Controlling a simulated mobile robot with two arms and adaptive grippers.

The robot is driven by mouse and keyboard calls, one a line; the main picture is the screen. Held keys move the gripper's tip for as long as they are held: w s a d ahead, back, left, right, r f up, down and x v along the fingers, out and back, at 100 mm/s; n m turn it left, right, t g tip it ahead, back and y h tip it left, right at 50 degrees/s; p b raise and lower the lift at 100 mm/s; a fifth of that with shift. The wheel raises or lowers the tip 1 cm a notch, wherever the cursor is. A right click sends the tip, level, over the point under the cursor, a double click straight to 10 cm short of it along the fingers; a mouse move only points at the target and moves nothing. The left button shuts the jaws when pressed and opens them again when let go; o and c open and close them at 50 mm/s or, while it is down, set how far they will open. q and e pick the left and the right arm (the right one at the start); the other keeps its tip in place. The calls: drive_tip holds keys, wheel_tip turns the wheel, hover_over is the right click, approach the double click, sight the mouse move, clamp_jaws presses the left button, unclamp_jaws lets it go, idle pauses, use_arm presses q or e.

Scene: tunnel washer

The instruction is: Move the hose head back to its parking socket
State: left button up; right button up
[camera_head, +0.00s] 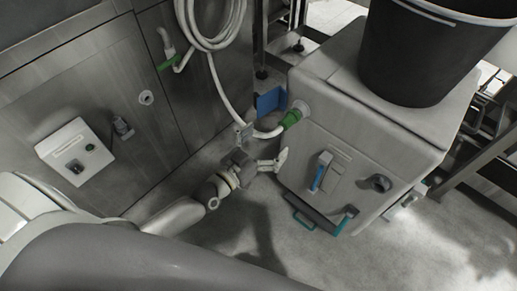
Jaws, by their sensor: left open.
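The hose head (291,118) is a green fitting on the end of a white hose (221,88). It sits at a round white port (301,107) on the upper left edge of a grey cabinet (345,150). My left gripper (263,144) is open just left of and below the hose head. Its upper finger overlaps the hose in the picture; I cannot tell whether they touch. My right gripper is not in view.
The hose hangs in coils (212,22) on the wall by a green-handled valve (168,62). A black bin (415,55) stands on the cabinet. A control box (75,150) is on the left wall. A blue object (270,101) lies behind the hose.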

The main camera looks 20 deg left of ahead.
sight(281, 127)
use_arm(q)
drive_tip(key=shift+b+x, duration=0.3)
drive_tip(key=shift+x, duration=3.2)
drive_tip(key=shift+f, duration=0.1)
clamp_jaws()
drive_tip(key=shift+s+f, duration=0.1)
drive_tip(key=shift+s, duration=0.1)
drive_tip(key=shift+s+a, duration=0.25)
drive_tip(key=shift+s, duration=0.15)
drive_tip(key=shift+p+v, duration=0.75)
drive_tip(key=shift+v, duration=1)
drive_tip(key=shift+s+a, duration=0.1)
drive_tip(key=shift+s, duration=0.1)
